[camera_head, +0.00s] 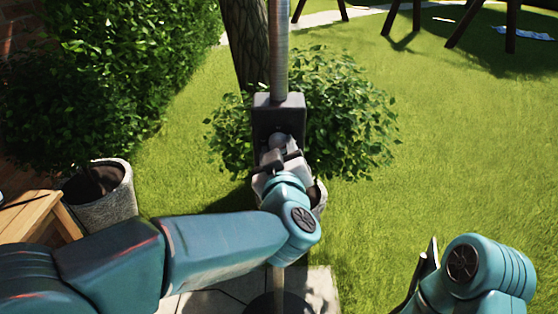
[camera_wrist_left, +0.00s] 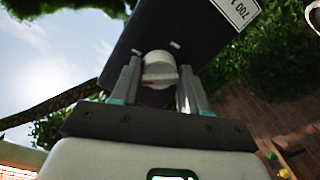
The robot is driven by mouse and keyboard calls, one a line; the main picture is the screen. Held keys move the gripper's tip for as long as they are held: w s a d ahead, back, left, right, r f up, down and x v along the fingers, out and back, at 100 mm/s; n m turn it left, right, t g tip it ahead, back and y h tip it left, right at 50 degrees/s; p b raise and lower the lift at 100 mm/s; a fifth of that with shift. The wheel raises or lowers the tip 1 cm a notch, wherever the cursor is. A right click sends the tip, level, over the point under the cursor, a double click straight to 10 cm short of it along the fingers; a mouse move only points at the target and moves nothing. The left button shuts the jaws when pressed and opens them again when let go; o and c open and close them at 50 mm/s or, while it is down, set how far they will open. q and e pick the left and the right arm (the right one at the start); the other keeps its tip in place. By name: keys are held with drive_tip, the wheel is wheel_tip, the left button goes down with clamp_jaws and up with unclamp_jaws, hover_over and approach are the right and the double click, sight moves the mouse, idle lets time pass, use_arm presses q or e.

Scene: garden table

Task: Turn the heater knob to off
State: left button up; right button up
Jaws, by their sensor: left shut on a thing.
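The heater shows in the head view as a metal pole with a dark control box (camera_head: 279,107) on it. A round grey knob (camera_head: 278,141) sits on the front of the box. My left gripper (camera_head: 279,155) is at the box, its fingers shut on the knob. In the left wrist view the pale knob (camera_wrist_left: 158,68) sits between the two fingers (camera_wrist_left: 157,85), with the dark box (camera_wrist_left: 190,30) behind it and a white label (camera_wrist_left: 237,9) on the box. The knob's setting cannot be read. My right gripper (camera_head: 425,270) shows only partly at the lower right, away from the heater.
A planter with a bush (camera_head: 340,115) stands behind the heater. A stone pot (camera_head: 107,200) and a wooden table edge (camera_head: 35,215) are at the left. Open grass (camera_head: 450,150) lies to the right. Paving (camera_head: 318,290) is under the heater.

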use_arm(q)
drive_tip(key=n+h+b, duration=0.1)
drive_tip(key=n+b, duration=0.5)
drive_tip(key=n, duration=0.4)
drive_tip(key=shift+r+b, duration=0.2)
drive_tip(key=shift+b, duration=0.1)
drive_tip(key=shift+r+n, duration=0.1)
drive_tip(key=shift+n, duration=0.2)
drive_tip(key=o, duration=1)
